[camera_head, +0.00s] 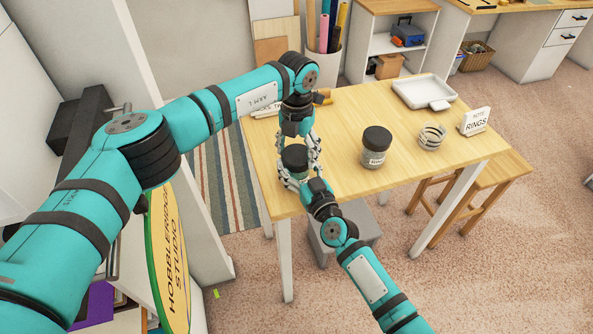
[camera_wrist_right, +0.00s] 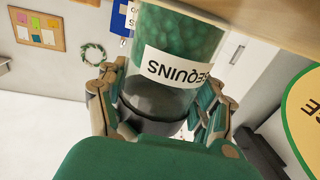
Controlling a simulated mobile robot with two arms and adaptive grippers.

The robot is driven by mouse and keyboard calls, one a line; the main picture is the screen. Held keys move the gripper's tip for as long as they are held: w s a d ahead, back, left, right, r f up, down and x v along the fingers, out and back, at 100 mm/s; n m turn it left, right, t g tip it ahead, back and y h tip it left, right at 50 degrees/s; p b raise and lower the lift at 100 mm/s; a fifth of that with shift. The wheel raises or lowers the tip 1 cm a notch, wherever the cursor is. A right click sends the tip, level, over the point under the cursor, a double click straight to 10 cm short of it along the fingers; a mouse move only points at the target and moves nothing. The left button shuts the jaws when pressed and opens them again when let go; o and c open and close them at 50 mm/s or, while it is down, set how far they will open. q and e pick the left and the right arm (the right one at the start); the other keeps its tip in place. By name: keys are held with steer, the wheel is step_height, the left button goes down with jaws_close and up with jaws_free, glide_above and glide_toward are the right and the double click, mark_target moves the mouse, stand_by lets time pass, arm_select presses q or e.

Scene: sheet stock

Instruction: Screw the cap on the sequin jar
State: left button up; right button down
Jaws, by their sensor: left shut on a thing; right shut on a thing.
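The sequin jar (camera_head: 292,174) stands upright near the table's left front corner, mostly hidden by my grippers. In the right wrist view the jar (camera_wrist_right: 178,50) appears upside down, with green sequins and a white SEQUINS label. A dark cap (camera_head: 294,155) is at the jar's mouth; I cannot tell whether it is fully seated. My left gripper (camera_head: 299,148) comes down from above and is shut on the cap. My right gripper (camera_head: 303,178) comes from the front and is shut on the jar; its fingers (camera_wrist_right: 160,105) show on both sides of the glass.
Another dark-capped jar (camera_head: 374,157) stands to the right on the table (camera_head: 345,185). Further right are a stack of rings (camera_head: 431,137) and a RINGS note card (camera_head: 475,121). A white tray (camera_head: 424,89) lies at the back right. The table's front middle is clear.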

arm_select(q)
steer(key=m, duration=0.4)
steer(key=shift+m, duration=0.4)
steer(key=m, duration=0.6)
steer(key=shift+m, duration=0.4)
steer(key=m, duration=0.4)
steer(key=shift+m, duration=0.3)
steer(key=m, duration=0.4)
steer(key=shift+m, duration=0.3)
steer(key=o, duration=1.4)
steer(key=shift+f, duration=0.1)
step_height(320, 180, up, 12)
steer(key=shift+r, duration=0.1)
